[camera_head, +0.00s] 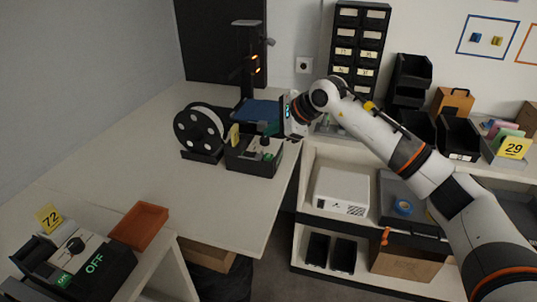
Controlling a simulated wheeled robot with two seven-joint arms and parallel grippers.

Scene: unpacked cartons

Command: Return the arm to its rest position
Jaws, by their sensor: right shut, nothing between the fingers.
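My right arm (410,150) reaches in from the lower right, over the shelf unit, toward the white table (180,150). My left gripper is not in view.
A 3D printer (258,112) and a filament spool (200,130) stand on the table. Black bins (460,140) and a drawer cabinet (358,45) stand on the right shelf. An orange tray (138,226) and a control box marked OFF lie lower left. The table's front is clear.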

